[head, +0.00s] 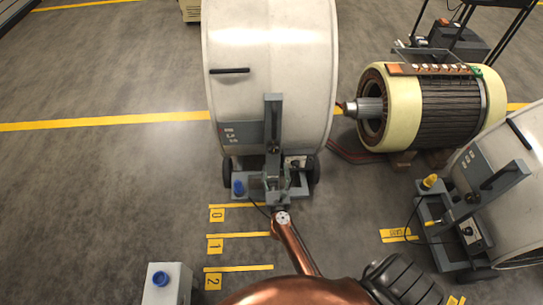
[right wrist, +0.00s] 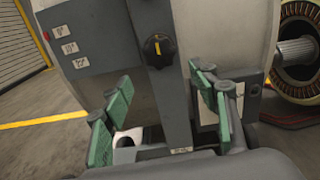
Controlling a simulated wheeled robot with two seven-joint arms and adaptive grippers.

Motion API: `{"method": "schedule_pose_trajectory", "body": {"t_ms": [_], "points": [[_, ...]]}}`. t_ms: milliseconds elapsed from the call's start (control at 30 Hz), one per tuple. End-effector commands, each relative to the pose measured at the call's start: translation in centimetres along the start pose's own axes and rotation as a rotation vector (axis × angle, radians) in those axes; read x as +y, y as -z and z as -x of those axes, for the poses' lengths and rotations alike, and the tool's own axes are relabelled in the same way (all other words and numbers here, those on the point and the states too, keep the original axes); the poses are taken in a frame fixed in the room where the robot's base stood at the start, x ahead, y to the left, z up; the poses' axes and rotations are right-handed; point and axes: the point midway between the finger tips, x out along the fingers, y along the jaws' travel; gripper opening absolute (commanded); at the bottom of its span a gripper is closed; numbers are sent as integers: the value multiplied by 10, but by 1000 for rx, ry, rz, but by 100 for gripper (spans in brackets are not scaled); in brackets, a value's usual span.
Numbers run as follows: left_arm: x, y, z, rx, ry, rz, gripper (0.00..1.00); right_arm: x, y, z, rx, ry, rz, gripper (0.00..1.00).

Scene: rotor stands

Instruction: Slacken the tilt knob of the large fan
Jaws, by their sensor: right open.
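The large fan (head: 268,65) is a white drum on a grey wheeled stand, upper middle of the head view. Its tilt knob (right wrist: 158,49), black with a yellow mark, sits on the grey upright bracket (right wrist: 157,15) in the right wrist view. The yellow mark stands about upright. My right gripper (head: 277,182) is in front of the stand at the bracket's lower part. In the right wrist view its green-padded jaws (right wrist: 163,80) are open and empty, apart from the knob, which shows beyond and between them. My left gripper is not in view.
A second drum fan (head: 505,195) with a yellow knob (head: 429,182) stands at the right. A cream and black motor (head: 430,105) lies behind it. A grey box with a blue cap (head: 160,279) stands lower left. Floor marks 0, 1, 2 lie in front; the left floor is clear.

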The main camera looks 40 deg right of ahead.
Motion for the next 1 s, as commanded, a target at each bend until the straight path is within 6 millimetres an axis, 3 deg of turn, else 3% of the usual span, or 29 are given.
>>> {"method": "schedule_pose_trajectory", "body": {"t_ms": [100, 533, 933, 1000], "points": [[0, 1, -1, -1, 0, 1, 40, -1, -8, -11, -8, 14, -58, 54], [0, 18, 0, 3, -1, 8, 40, -1, -7, -71, -7, 11, -51, 54], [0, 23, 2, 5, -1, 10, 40, -1, -7, -80, -6, 11, -51, 54], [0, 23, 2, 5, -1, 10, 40, -1, -7, -80, -6, 11, -51, 50]]}}
